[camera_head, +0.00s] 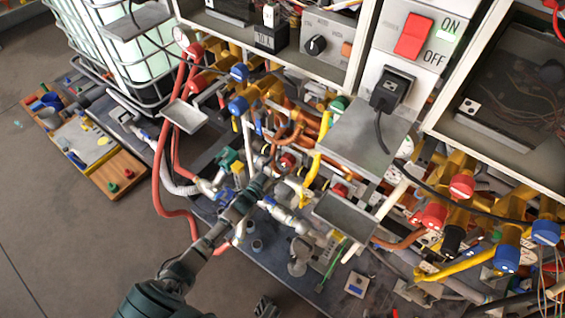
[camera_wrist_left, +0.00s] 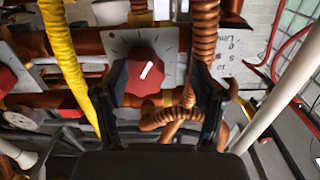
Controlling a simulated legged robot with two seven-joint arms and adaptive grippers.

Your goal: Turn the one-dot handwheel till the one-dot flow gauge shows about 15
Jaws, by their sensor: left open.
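A red handwheel (camera_wrist_left: 140,76) with a white pointer line sits on a grey plate with tick marks (camera_wrist_left: 112,40) in the left wrist view. Its pointer leans up and to the right. My left gripper (camera_wrist_left: 160,108) is open, its fingers spread either side of the wheel's lower part; the left finger is close to the wheel, contact unclear. In the head view my left gripper (camera_head: 266,178) is by a red wheel (camera_head: 286,162). A white gauge scale (camera_wrist_left: 226,58) shows at right, partly hidden by pipe; I cannot read its needle. Dot marks are too small to tell.
A coiled copper hose (camera_wrist_left: 188,95) runs near the right finger. A yellow hose (camera_wrist_left: 66,60) passes left of the wheel. Grey shelves (camera_head: 365,135) jut out on the right. A dark ribbed piece (camera_head: 266,307) at the bottom edge may be my right gripper. Open floor lies left.

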